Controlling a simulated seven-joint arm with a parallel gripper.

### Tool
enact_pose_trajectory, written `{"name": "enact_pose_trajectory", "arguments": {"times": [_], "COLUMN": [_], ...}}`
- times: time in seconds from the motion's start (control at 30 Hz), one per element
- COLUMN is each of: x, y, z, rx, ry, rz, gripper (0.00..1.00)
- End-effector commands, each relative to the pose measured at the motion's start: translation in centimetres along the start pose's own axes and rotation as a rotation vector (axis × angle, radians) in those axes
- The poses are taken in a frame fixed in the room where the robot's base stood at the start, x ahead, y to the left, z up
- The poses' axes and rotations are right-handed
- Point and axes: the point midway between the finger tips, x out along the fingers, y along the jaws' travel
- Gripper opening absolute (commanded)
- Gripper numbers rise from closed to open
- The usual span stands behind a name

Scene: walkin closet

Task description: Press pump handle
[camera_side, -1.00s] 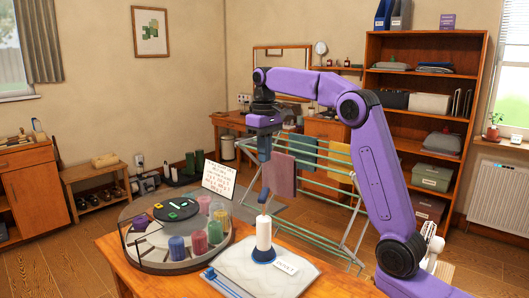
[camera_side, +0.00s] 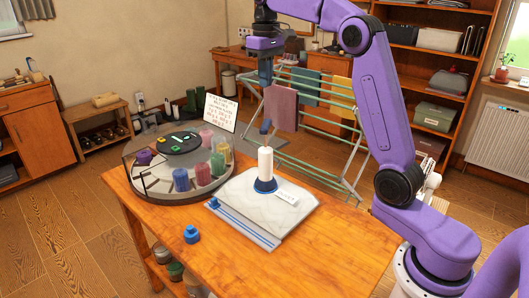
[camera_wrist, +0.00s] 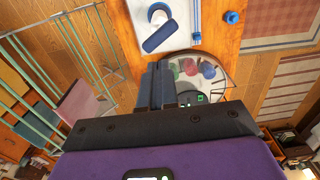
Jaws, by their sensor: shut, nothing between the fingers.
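A white upright cylinder with a dark blue base ring, apparently the pump (camera_side: 265,163), stands on a pale marbled board (camera_side: 240,205) on the wooden table. A small narrow piece shows above it; its shape is unclear. In the wrist view a white part and a dark blue bar (camera_wrist: 160,37) show over the board at the top; the bar may be the handle. My gripper (camera_side: 265,82) points down above the pump, apart from it. Its fingers (camera_wrist: 165,72) are together and empty in the wrist view.
A round glass-walled tray (camera_side: 140,188) with colored cups stands left of the board. A blue knob (camera_side: 191,234) lies near the table's front left. A white label (camera_side: 287,197) lies by the pump. A drying rack (camera_side: 315,155) with cloths stands behind.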

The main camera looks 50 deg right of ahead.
Motion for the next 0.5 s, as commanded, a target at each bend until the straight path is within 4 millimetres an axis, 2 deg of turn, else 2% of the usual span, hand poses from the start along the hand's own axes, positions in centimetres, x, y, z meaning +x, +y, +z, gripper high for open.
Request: {"name": "enact_pose_trajectory", "arguments": {"times": [0.2, 0.5], "x": [-2.4, -3.4], "y": [0.0, -0.1], "z": [-0.3, -0.2], "rx": [0.0, 0.0], "ry": [0.001, -0.002], "rz": [0.0, 0.0], "gripper": [0.0, 0.0]}}
